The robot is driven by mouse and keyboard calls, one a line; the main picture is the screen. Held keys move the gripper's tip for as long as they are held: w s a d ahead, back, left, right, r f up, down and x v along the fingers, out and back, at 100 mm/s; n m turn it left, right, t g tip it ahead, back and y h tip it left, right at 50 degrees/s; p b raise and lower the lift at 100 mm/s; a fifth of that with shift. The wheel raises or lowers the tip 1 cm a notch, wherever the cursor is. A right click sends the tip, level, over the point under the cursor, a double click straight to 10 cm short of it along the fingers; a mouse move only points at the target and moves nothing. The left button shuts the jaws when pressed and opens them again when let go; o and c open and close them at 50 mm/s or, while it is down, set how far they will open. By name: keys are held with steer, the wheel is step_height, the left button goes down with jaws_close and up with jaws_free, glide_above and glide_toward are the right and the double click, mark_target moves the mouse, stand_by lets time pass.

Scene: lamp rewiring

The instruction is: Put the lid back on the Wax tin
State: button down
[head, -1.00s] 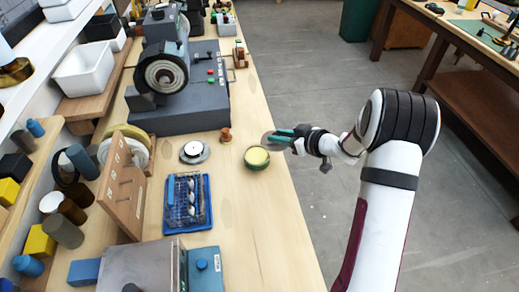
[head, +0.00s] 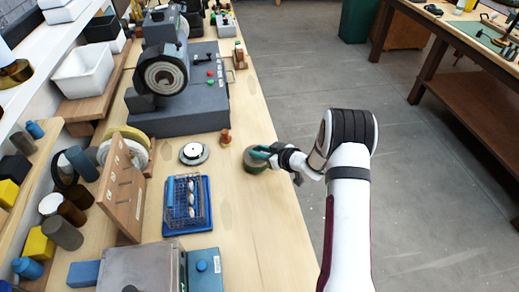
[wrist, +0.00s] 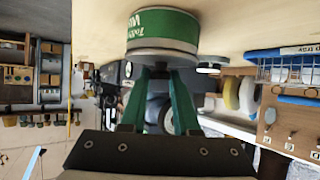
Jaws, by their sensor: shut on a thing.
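The green Wax tin (head: 252,167) stands upright on the bench near its right edge. It also shows upside down at the top of the wrist view (wrist: 165,27), with part of its label readable. The grey metal lid (wrist: 152,51) is over the tin's mouth, with no clear gap between them in the wrist view; I cannot tell whether it is fully seated. My gripper (head: 263,152) is at the lid, reaching in from the right. Its green fingers are shut on the lid in the wrist view (wrist: 158,76). The wax inside is hidden.
A small orange-brown piece (head: 225,137) and a round white-topped disc (head: 194,153) stand left of the tin. A blue tray with a wire rack (head: 166,230) is nearer. A grey grinder base (head: 180,100) stands farther back. The bench in front of the tin is clear.

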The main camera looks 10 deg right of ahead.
steer(key=shift+f, duration=0.15)
steer(key=c, duration=0.7)
jaws_free()
steer(key=shift+o, duration=0.2)
